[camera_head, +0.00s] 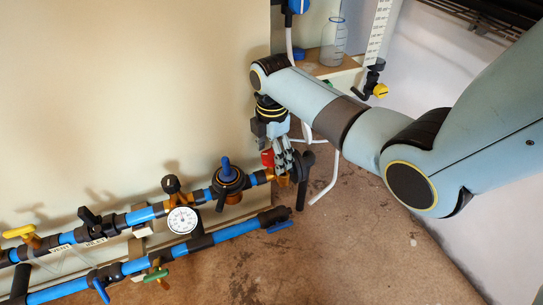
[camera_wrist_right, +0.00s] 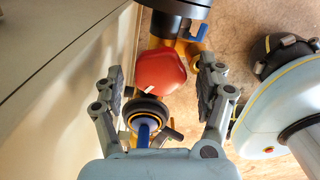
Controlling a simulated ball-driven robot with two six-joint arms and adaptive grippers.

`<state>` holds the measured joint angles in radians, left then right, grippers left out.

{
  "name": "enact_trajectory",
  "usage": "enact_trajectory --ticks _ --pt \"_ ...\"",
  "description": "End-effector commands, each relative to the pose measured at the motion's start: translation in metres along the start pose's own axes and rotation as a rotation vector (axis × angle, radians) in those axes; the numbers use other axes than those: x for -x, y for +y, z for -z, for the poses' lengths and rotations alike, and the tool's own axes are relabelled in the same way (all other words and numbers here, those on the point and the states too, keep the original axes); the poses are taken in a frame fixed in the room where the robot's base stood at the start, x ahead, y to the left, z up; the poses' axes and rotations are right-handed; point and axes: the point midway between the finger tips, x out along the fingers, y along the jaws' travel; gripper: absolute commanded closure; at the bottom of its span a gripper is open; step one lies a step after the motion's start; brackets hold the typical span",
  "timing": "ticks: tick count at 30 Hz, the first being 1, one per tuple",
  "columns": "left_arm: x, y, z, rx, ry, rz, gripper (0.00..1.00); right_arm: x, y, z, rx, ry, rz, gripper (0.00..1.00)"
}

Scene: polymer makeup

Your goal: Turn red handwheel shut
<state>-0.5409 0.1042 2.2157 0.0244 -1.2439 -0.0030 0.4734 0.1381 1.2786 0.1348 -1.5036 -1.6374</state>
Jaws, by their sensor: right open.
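The red handwheel (camera_wrist_right: 160,72) sits in the middle of the right wrist view, a rounded red knob with a small white mark. In the head view only a little of the red handwheel (camera_head: 267,158) shows beside my fingers, at the right end of the upper blue pipe. My right gripper (camera_head: 283,158) is open and points down there. In the wrist view the fingers of my right gripper (camera_wrist_right: 161,76) stand on either side of the handwheel, with a visible gap on the right; contact on the left is hard to tell. My left gripper is not in view.
Blue pipes carry a pressure gauge (camera_head: 182,220), a blue-topped valve (camera_head: 228,178), a yellow handle (camera_head: 19,232) and a green handle (camera_head: 155,275). A pale panel (camera_head: 130,90) stands close behind. A glass bottle (camera_head: 333,42) rests on a shelf. The brown floor (camera_head: 350,250) is clear.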

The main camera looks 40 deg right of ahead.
Motion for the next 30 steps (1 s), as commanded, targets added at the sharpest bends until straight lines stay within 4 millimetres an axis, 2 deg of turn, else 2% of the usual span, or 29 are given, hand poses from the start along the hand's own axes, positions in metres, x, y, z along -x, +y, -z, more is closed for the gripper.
enact_trajectory --ticks 7,20,30 --pt "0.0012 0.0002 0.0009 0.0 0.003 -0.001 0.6 0.0002 0.0003 0.0001 0.0 0.0 -0.001 0.27" --pt "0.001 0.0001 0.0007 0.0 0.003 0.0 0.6 -0.0001 -0.0002 0.0001 0.0 0.0 0.0 0.82" --pt "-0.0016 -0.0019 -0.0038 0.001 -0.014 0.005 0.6 0.0024 0.0 0.0 -0.055 0.0 0.001 0.82"
